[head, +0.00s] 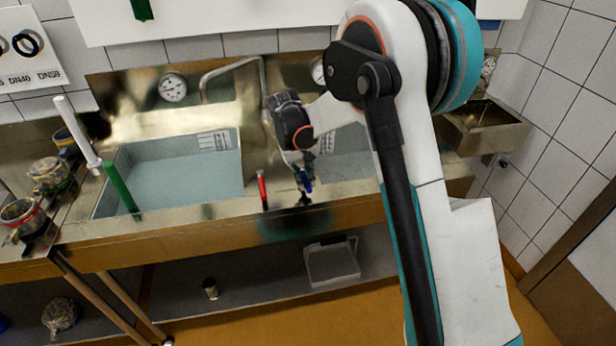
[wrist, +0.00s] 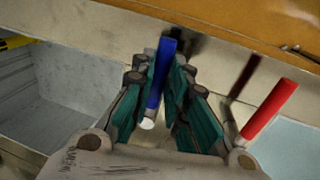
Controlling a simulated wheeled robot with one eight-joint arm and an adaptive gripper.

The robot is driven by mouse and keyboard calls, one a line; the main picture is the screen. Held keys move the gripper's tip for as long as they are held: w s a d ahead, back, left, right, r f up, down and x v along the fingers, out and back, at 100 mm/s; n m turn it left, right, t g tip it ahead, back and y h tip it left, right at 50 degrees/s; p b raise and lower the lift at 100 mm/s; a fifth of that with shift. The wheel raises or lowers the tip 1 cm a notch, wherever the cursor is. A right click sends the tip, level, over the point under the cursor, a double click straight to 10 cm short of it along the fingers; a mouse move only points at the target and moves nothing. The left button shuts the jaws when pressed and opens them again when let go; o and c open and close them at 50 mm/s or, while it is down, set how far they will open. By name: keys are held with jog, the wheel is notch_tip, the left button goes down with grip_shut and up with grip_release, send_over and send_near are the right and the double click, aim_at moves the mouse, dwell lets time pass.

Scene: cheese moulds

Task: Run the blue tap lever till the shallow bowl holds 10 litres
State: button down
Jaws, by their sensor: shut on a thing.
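The blue tap lever (wrist: 160,72) stands between the fingers of my gripper (wrist: 162,75) in the wrist view, and the fingers are closed on it. In the head view the blue lever (head: 306,180) shows at the front ledge, with my gripper (head: 301,172) just over it. A red lever (head: 263,190) stands to its left in the head view. It is to the right in the wrist view (wrist: 268,110), apart from my gripper. A basin behind the blue lever (head: 343,150) is partly hidden by my arm. I cannot tell which vessel is the shallow bowl or its level.
A larger basin of water (head: 180,178) lies left, with a green stick (head: 121,187) at its corner. A bent spout (head: 232,72) and a dial (head: 172,88) are at the back. A clear tub (head: 332,262) stands on the lower shelf. A metal sink (head: 484,127) is at right.

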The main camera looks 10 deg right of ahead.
jog(key=shift+a, duration=0.15)
dwell(0.3)
jog(key=c, duration=1.6)
grip_release()
jog(key=shift+o, duration=0.2)
notch_tip(320, 180, up, 12)
jog(key=a, duration=0.2)
jog(key=shift+a, duration=0.15)
jog(key=shift+f, duration=0.15)
